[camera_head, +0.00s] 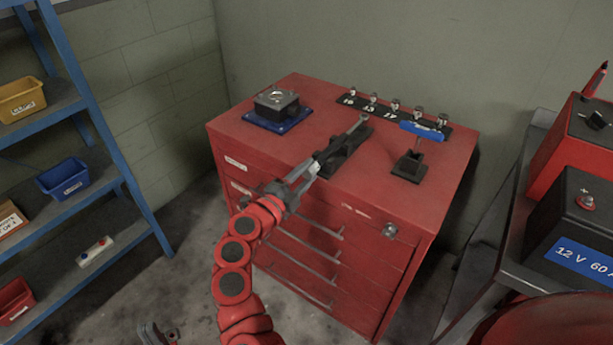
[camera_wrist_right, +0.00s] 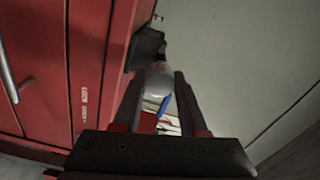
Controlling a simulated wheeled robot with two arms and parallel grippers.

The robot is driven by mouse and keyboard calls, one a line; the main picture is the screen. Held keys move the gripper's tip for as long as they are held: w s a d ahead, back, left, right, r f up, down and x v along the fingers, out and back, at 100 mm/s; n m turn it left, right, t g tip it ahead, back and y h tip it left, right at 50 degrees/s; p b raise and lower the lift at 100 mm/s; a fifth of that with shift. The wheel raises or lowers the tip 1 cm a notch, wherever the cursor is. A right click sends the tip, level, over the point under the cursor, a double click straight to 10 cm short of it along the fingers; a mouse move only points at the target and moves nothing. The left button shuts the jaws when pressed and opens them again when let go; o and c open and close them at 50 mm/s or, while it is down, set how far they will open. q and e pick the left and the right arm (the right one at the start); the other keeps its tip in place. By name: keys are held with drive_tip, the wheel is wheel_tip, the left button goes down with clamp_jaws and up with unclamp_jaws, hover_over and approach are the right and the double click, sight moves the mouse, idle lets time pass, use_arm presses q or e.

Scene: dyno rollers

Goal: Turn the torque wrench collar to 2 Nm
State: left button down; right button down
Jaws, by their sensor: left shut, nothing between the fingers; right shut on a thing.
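The torque wrench (camera_head: 349,131) lies along a black cradle (camera_head: 345,160) on top of the red cabinet, its head towards the back. My right gripper (camera_head: 312,172) reaches in from the front and is shut around the near end of the wrench, which overhangs the cabinet's front edge. In the right wrist view a pale rounded end (camera_wrist_right: 159,80) sits between my two fingers. The collar's scale cannot be read in either view. My left gripper (camera_head: 158,334) is low at the bottom left edge, shut and empty, away from the cabinet.
A blue shelf rack (camera_head: 100,140) stands left; a battery (camera_head: 570,225) is at right.

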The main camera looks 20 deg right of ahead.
idle(0.3)
drive_tip(key=shift+c, duration=2.2)
unclamp_jaws()
